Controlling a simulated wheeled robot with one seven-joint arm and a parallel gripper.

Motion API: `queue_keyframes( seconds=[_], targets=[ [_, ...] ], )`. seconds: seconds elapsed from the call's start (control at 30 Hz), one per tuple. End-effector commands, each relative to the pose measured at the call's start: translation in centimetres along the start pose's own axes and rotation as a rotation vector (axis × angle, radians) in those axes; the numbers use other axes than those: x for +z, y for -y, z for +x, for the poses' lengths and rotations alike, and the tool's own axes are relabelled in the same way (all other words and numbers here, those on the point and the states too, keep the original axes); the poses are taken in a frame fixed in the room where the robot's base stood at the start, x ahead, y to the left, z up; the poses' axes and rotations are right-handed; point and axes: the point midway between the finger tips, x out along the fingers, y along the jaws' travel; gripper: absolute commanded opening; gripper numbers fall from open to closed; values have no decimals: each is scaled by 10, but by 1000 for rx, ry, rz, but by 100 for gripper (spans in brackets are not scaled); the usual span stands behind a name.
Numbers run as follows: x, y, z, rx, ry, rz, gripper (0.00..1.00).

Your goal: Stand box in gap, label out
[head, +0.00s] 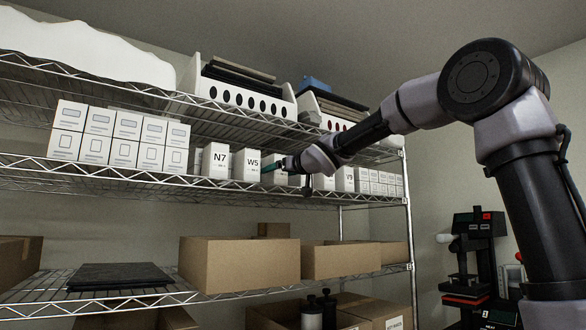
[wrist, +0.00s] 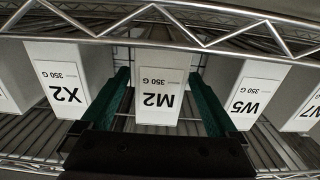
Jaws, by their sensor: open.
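A white box labelled M2 (wrist: 160,112) stands on the middle wire shelf between the W5 box (wrist: 246,92) and the X2 box (wrist: 67,85). Its label faces out, and all labels appear upside down in the wrist view. My gripper (wrist: 159,76) is open, with one green finger on each side of the M2 box. I cannot tell whether either finger touches it. In the head view my gripper (head: 270,167) is at the shelf front, just right of the W5 box (head: 246,165), and largely hides the M2 box.
The N7 box (head: 216,161) stands left of W5, and more white boxes line the shelf to the right. Stacked white cartons (head: 122,138) fill the left. A wire shelf edge runs close to the box row. Cardboard bins (head: 240,265) sit on the shelf below.

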Motion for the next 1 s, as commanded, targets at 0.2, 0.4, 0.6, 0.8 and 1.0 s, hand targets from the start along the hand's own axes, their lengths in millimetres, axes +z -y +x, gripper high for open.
queue_keyframes(
  seconds=[0.2, 0.4, 0.6, 0.8, 1.0],
  targets=[
    [-1, 0, -45, 4, 0, -7, 95],
    [0, 1, -77, 1, 0, -4, 95],
    [0, 0, -91, 1, 1, -1, 95],
    [4, -13, -103, 62, 7, 7, 95],
    [61, -94, -203, 464, 140, 110, 95]
  ],
)
